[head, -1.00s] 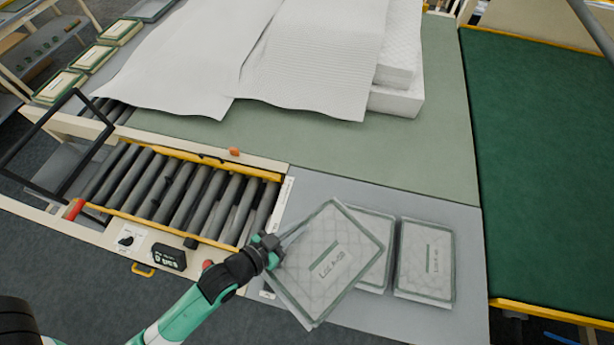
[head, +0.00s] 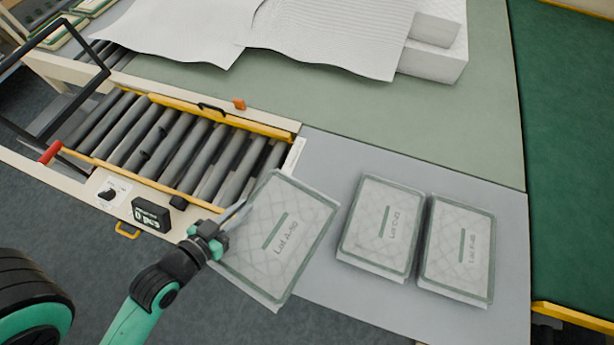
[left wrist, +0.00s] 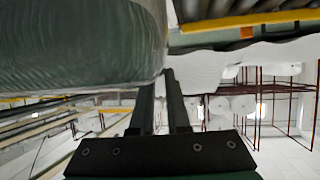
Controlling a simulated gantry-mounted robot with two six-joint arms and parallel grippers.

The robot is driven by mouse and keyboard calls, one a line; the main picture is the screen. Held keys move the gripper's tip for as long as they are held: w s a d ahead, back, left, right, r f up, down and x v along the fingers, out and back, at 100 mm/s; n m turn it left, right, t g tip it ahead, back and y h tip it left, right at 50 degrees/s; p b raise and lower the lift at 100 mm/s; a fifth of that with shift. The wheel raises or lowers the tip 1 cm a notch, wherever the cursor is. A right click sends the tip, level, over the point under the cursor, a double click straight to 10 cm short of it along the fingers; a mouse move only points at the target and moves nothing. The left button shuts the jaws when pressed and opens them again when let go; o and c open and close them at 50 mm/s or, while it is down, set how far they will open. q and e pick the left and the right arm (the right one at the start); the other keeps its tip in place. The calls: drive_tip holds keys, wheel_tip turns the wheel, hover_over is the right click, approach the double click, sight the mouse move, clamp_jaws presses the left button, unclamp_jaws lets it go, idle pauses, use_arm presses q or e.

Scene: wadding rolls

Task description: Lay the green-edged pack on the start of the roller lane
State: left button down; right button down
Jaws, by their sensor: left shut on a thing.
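My left gripper (head: 228,216) is shut on the left edge of a green-edged pack (head: 277,240) with a pale quilted face and a label. The pack is tilted and appears to be held above the grey table, beside the right end of the roller lane (head: 170,145). In the left wrist view the pack (left wrist: 75,45) fills the upper left, close to the gripper fingers (left wrist: 163,100). Two similar green-edged packs, one in the middle (head: 381,226) and one at the right (head: 457,249), lie side by side on the grey table. My right gripper does not show.
Yellow rails (head: 225,118) edge the roller lane. A counter box (head: 151,215) and a knob (head: 108,194) sit on its front side. A black frame (head: 95,75) stands over its left part. White wadding sheets (head: 330,35) lie behind on the green table.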

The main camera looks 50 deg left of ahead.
sight(261, 187)
use_arm(q)
drive_tip(key=shift+w, duration=0.1)
drive_tip(key=x, duration=0.3)
drive_tip(key=b+x, duration=0.1)
drive_tip(key=x, duration=0.4)
drive_tip(key=shift+w+a+b, duration=0.35)
drive_tip(key=shift+a, duration=0.05)
drive_tip(key=w+f, duration=0.1)
drive_tip(key=w+a+f+b, duration=0.1)
drive_tip(key=f, duration=0.1)
drive_tip(key=w+a+f, duration=0.1)
drive_tip(key=w+f, duration=0.1)
drive_tip(key=shift+w+f+b, duration=0.1)
drive_tip(key=shift+w+b, duration=0.05)
drive_tip(key=shift+b, duration=0.15)
drive_tip(key=f, duration=0.1)
drive_tip(key=w+f+b, duration=0.1)
drive_tip(key=f, duration=0.1)
drive_tip(key=shift+a, duration=0.2)
drive_tip(key=shift+f, duration=0.45)
drive_tip(key=c, duration=0.9)
unclamp_jaws()
